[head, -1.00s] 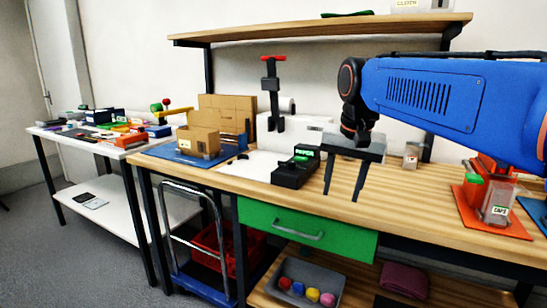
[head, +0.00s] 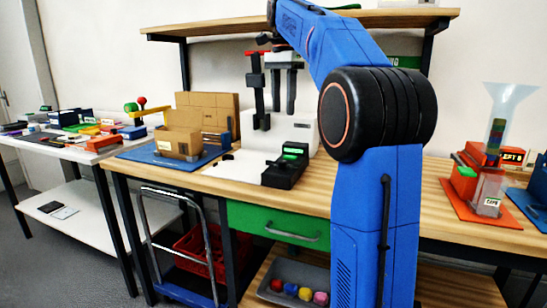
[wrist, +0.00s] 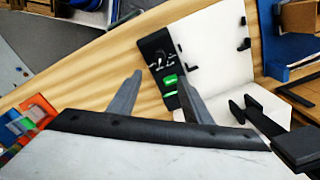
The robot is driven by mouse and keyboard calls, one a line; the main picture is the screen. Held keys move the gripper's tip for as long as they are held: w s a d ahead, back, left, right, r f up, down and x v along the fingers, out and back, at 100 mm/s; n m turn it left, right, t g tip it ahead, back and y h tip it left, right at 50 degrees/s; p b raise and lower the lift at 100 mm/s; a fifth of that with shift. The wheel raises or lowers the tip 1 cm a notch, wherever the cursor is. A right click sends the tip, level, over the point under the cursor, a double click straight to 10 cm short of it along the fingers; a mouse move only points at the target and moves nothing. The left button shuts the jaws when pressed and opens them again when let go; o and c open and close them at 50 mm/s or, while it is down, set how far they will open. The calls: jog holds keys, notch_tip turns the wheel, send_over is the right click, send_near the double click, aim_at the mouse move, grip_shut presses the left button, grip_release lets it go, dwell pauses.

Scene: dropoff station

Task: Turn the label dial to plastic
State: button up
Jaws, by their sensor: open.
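The label device (head: 285,168) is a black box with a sloped panel and a lit green display, standing on the wooden bench left of centre. In the wrist view its black panel (wrist: 152,44) shows a small dial (wrist: 160,60) with pale marks around it, above green lit labels (wrist: 170,80); the words are too small to read. My gripper (head: 283,110) is open and empty, fingers pointing down, above the bench near the device. In the wrist view the fingers (wrist: 160,72) appear on either side of the panel's lower part, apparently above it.
A black post with a red top (head: 257,90) stands close left of my gripper. A white machine (head: 300,130) is behind the device. A cardboard box (head: 178,142) sits on a blue mat to the left. A clear funnel container (head: 490,190) stands on an orange mat at right. A shelf (head: 225,25) runs overhead.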

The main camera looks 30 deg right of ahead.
aim_at(282, 164)
notch_tip(282, 164, down, 17)
jog(key=shift+f, duration=0.15)
dwell(0.5)
jog(key=shift+c, duration=0.3)
jog(key=c, duration=1)
